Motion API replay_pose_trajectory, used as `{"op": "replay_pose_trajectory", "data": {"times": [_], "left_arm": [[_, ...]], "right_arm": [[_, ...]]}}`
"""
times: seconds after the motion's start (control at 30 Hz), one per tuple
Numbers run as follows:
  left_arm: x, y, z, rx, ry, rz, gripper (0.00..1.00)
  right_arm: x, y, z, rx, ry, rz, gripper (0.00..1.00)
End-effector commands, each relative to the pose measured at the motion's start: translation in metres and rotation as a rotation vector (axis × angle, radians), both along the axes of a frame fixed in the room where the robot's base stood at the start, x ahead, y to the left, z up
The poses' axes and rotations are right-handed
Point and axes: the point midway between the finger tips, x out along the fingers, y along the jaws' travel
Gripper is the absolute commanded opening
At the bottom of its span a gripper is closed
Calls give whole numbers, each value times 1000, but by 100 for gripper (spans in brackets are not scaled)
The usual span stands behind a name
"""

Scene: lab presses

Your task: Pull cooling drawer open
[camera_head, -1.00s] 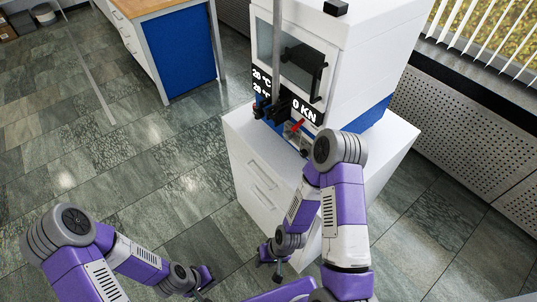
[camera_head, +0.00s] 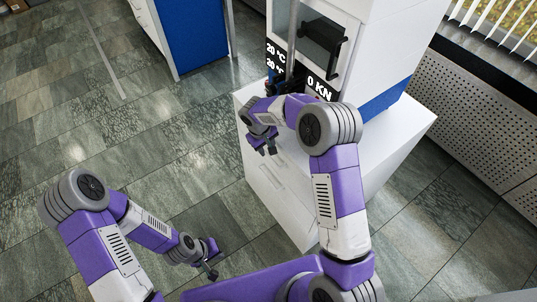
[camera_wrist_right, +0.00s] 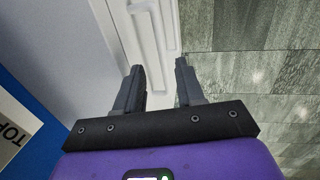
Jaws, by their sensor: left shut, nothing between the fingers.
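The press (camera_head: 365,35) is a white and blue unit with a dark window, a black handle (camera_head: 338,55) and a display reading 20 °C twice and 0 KN. It stands on a white cabinet (camera_head: 330,215) with drawer fronts (camera_head: 285,185). Which part is the cooling drawer I cannot tell. My right gripper (camera_head: 266,151) is in front of the cabinet's upper front, below the display. In the right wrist view its fingers (camera_wrist_right: 160,82) are apart and empty, with the pale drawer fronts (camera_wrist_right: 150,45) beyond. My left gripper (camera_head: 211,270) is shut and empty, low over the floor.
A blue-sided workbench (camera_head: 190,40) stands at the upper left. A perforated panel (camera_head: 455,115) runs along the wall at right. The tiled floor (camera_head: 110,150) at left is open. My right arm hides part of the press's lower front.

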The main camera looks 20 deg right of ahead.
Motion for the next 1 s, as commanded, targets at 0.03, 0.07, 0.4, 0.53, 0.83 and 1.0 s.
{"op": "replay_pose_trajectory", "data": {"times": [0.03, 0.07, 0.4, 0.53, 0.83, 1.0], "left_arm": [[0, 0, -4, 0, 0, 0, 0], [0, 0, -6, 0, 0, 0, 0], [0, 0, -15, 0, 0, 0, 0], [0, 0, -15, 0, 0, 0, 0], [0, 0, -15, 0, 0, 0, 0], [0, 0, -15, 0, 0, 0, 0]], "right_arm": [[-1, -2, -12, 1, 4, -1, 38], [0, -3, -17, 1, 3, -1, 38], [3, -9, -55, 2, 1, 0, 38], [3, -10, -56, 3, 0, 0, 38], [3, -10, -56, 3, 0, 0, 18], [3, -10, -56, 3, 1, 0, 0]]}}
